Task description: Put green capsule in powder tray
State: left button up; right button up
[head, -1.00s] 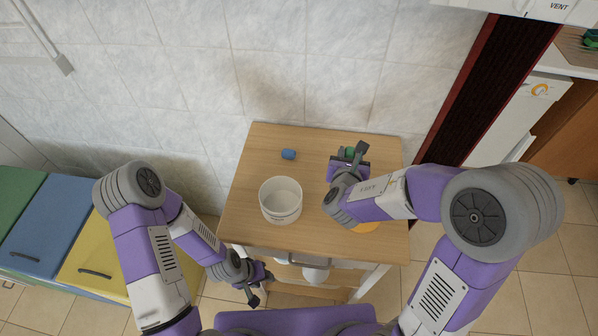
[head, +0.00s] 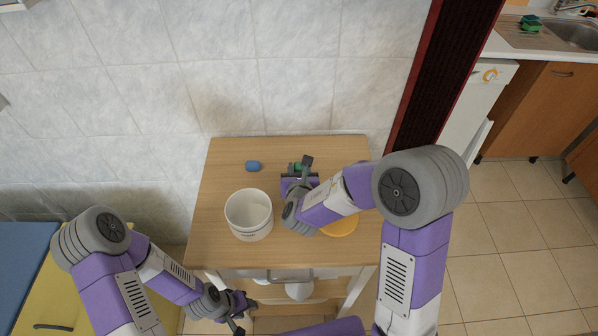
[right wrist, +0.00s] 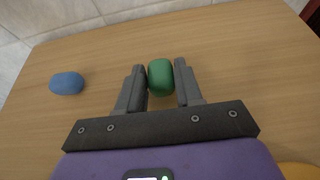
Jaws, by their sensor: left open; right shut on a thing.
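The green capsule (right wrist: 160,78) is between the two fingers of my right gripper (right wrist: 160,67) in the right wrist view. The gripper is shut on it, low over the wooden table. In the head view the capsule (head: 297,167) is partly hidden by my right gripper (head: 304,169). My left gripper (head: 239,314) is open and empty, low in front of the table's left part. I cannot make out which thing is the powder tray.
A blue capsule (head: 253,166) lies left of my right gripper on the wooden table (head: 220,210). A white bucket (head: 236,230) and a partly hidden orange disc (head: 342,225) stand nearer me. A white appliance (head: 474,105) is at the right, beyond the dark red wall edge (head: 436,80).

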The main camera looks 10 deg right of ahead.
jog(key=shift+r, duration=0.1)
jog(key=shift+f, duration=0.2)
jog(key=o, duration=1)
jog(key=shift+r, duration=0.1)
